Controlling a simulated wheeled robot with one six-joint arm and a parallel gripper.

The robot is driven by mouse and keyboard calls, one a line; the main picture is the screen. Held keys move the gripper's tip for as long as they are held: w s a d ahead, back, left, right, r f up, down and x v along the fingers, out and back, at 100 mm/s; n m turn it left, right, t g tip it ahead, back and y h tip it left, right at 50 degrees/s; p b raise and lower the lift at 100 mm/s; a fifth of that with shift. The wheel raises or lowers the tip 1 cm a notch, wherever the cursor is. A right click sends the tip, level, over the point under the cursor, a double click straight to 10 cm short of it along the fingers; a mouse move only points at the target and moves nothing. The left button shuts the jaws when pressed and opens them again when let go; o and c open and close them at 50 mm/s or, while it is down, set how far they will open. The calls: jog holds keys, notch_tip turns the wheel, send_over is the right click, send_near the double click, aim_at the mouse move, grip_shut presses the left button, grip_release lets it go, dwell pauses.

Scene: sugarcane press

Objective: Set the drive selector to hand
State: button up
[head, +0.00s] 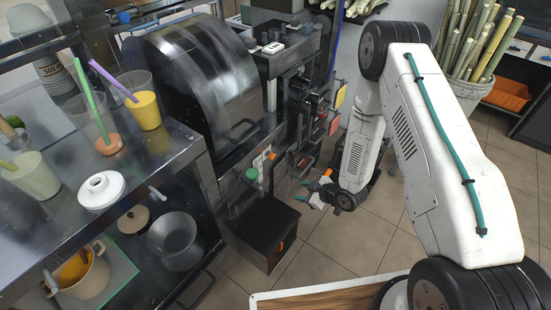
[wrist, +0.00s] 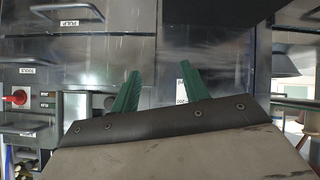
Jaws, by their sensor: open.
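My gripper (wrist: 159,85) shows in the wrist view with its two green fingers apart and nothing between them. In the head view my gripper (head: 318,186) hangs low at the front of the press (head: 200,75), apart from it. A red rotary knob (wrist: 18,97) sits on a small panel at the left edge of the wrist view, left of the fingers. Dark labels beside it are too small to read. I cannot tell whether this knob is the drive selector, or which way it is set.
Drawer fronts labelled PULP (wrist: 69,23) and TOOLS (wrist: 27,70) show in the wrist view. A steel counter (head: 150,165) with cups stands left in the head view. A dark box (head: 268,225) stands below the press. A cane bin (head: 468,92) is at the back right. Tiled floor is open ahead.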

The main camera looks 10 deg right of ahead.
jog(key=w+a+r+n+t+y, duration=0.2)
jog(key=a+r+t+y, duration=0.1)
jog(key=r, duration=0.2)
jog(key=t+y, duration=0.2)
jog(key=y, duration=0.1)
send_near(271, 156)
jog(key=x, duration=0.8)
jog(key=shift+n, duration=0.3)
jog(key=shift+w, duration=0.15)
jog(key=c, duration=1)
